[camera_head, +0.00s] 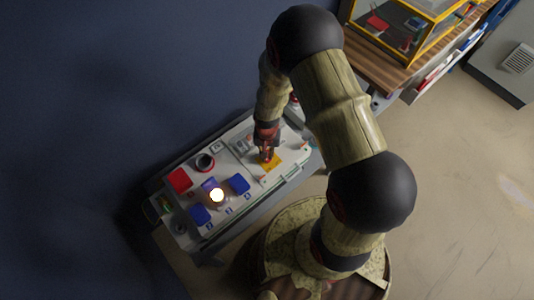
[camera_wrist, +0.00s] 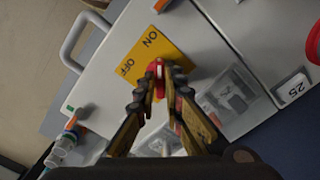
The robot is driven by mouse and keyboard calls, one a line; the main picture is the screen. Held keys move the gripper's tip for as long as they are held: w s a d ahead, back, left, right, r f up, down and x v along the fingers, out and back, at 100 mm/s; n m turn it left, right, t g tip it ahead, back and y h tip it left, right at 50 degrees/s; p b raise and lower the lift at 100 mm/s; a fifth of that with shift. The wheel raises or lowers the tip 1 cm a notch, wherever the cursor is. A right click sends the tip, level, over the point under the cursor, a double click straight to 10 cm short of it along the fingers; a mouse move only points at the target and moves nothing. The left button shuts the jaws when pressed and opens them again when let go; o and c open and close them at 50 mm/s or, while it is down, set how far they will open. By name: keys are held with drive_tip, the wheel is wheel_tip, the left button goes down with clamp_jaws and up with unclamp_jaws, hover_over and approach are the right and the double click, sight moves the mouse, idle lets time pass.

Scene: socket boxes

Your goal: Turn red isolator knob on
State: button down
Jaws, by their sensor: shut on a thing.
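The red isolator knob (camera_wrist: 157,68) sits on a yellow plate (camera_wrist: 176,42) marked ON and OFF in the wrist view. My gripper (camera_wrist: 158,82) is over the plate with its two fingers closed on the knob, one on each side. Much of the knob is hidden between the fingertips, so its exact angle is hard to tell. In the head view my gripper (camera_head: 267,155) reaches down to the yellow plate (camera_head: 271,162) on the grey panel, and the knob is hidden behind it.
A grey handle (camera_wrist: 72,40) and clear-covered switches (camera_wrist: 236,100) flank the plate. A dark wall stands behind.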

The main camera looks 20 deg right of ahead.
idle(0.3)
drive_tip(key=c, duration=1.9)
unclamp_jaws()
drive_tip(key=shift+r, duration=0.1)
wheel_tip(320, 180, up, 12)
